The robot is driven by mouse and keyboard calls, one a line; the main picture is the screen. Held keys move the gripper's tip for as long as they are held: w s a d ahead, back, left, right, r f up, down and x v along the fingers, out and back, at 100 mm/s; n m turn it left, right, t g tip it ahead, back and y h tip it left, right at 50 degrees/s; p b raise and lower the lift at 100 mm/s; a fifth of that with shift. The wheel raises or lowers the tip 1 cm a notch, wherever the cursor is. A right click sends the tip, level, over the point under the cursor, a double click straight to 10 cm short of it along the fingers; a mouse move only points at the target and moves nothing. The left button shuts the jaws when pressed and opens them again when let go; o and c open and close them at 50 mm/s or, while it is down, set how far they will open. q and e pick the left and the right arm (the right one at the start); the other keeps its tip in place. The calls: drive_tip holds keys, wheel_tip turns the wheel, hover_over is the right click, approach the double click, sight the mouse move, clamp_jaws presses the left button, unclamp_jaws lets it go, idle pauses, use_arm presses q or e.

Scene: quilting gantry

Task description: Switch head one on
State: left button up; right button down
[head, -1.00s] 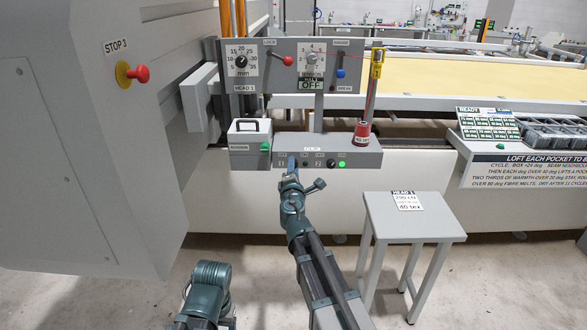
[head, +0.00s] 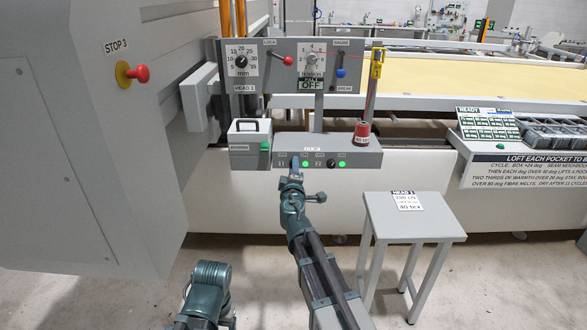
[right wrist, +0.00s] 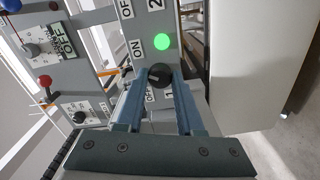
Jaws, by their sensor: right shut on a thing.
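The grey switch box (head: 365,160) carries two rotary knobs, each with a light to its right. My right gripper (head: 295,164) reaches its front face. In the right wrist view the gripper (right wrist: 162,82) is shut on the black knob of switch 1 (right wrist: 159,74), beside ON and OFF labels. The light of switch 1 (head: 306,163) glows green, also in the right wrist view (right wrist: 162,41). Knob 2 (head: 331,163) is free, and its light (head: 342,164) is green. In the head view the gripper mostly hides knob 1. My left gripper is out of view.
A panel above holds a red lock lever (head: 287,61), dials and a sign (head: 311,85) reading OFF. A grey box with a handle (head: 249,137) is at left, a stool (head: 414,229) at right.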

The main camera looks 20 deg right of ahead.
drive_tip(key=shift+s, duration=0.1)
idle(0.3)
drive_tip(key=c, duration=0.5)
unclamp_jaws()
drive_tip(key=shift+c, duration=0.2)
